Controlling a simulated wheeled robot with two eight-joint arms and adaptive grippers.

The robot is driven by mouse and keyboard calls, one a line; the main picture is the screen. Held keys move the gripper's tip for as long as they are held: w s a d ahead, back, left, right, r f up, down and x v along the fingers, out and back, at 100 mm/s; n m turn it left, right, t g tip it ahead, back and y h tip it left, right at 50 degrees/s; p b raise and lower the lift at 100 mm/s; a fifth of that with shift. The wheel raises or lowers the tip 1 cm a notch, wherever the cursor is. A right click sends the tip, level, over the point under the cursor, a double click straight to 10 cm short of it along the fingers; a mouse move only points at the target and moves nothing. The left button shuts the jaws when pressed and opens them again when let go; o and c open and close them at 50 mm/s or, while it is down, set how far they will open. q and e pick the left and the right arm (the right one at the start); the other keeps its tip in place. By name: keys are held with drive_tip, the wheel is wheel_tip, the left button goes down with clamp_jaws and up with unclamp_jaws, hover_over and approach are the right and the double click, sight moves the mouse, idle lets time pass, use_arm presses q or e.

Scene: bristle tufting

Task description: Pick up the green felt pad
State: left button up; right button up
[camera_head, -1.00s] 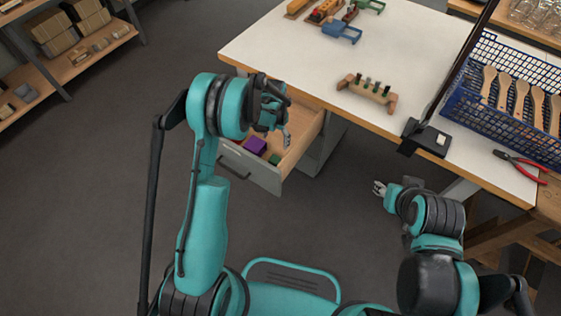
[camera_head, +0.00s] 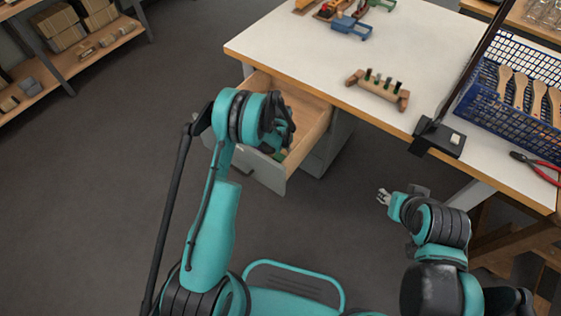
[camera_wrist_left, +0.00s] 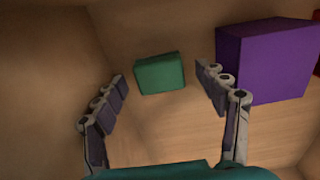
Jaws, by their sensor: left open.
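The green felt pad (camera_wrist_left: 160,73) lies on the wooden floor of the open drawer, near its wall. In the left wrist view it shows between and just beyond my left gripper's fingers (camera_wrist_left: 162,90), which are open and empty around its line. In the head view my left gripper (camera_head: 284,142) is down at the drawer (camera_head: 311,135), and the pad is mostly hidden behind it. My right gripper (camera_head: 383,197) hangs in front of the table, away from the drawer; its jaws are too small to judge.
A purple block (camera_wrist_left: 264,60) stands in the drawer right beside the right-hand finger in the wrist view. The drawer walls are close around. On the white table (camera_head: 290,52) are a wooden rack (camera_head: 378,89), a blue basket (camera_head: 508,115) and red pliers (camera_head: 537,164).

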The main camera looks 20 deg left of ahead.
sight(280, 157)
use_arm(q)
drive_tip(key=shift+f, duration=0.55)
drive_tip(key=shift+r, duration=0.1)
drive_tip(key=c, duration=1.1)
drive_tip(key=shift+r, duration=0.1)
drive_tip(key=shift+c, duration=0.2)
wheel_tip(280, 157, up, 18)
drive_tip(key=p, duration=0.6)
